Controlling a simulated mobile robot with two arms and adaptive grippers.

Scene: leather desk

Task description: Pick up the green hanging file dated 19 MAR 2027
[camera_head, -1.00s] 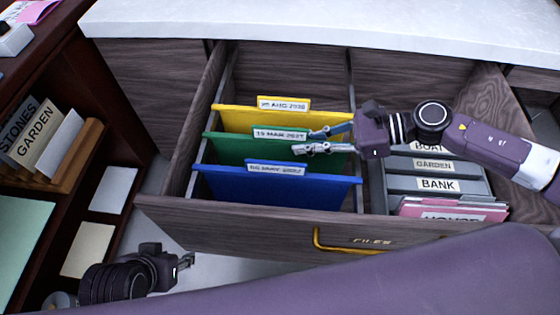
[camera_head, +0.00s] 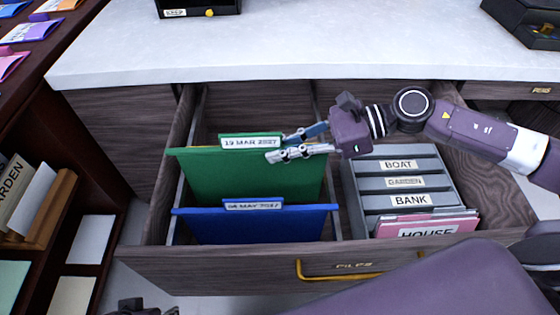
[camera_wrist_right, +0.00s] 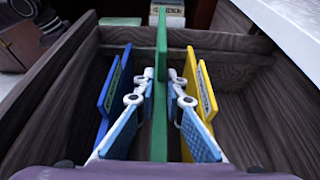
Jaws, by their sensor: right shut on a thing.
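The green hanging file (camera_head: 245,175), its tab reading 19 MAR 2027, stands upright in the open drawer, raised above the blue file. My right gripper (camera_head: 278,147) is shut on its upper right edge. In the right wrist view the green file (camera_wrist_right: 161,110) runs between the two fingers of my right gripper (camera_wrist_right: 161,82). The blue file (camera_head: 260,226) hangs in front of it. The yellow file (camera_wrist_right: 200,95) is behind it, hidden in the head view. My left gripper (camera_head: 142,307) is mostly cut off at the bottom edge.
The drawer front (camera_head: 220,272) has a yellow handle (camera_head: 335,275). A grey rack (camera_head: 360,185) with labelled sections and pink folders (camera_head: 440,225) fills the right compartment. A white countertop (camera_head: 330,45) lies behind the drawer. Dark shelves (camera_head: 75,130) stand at the left.

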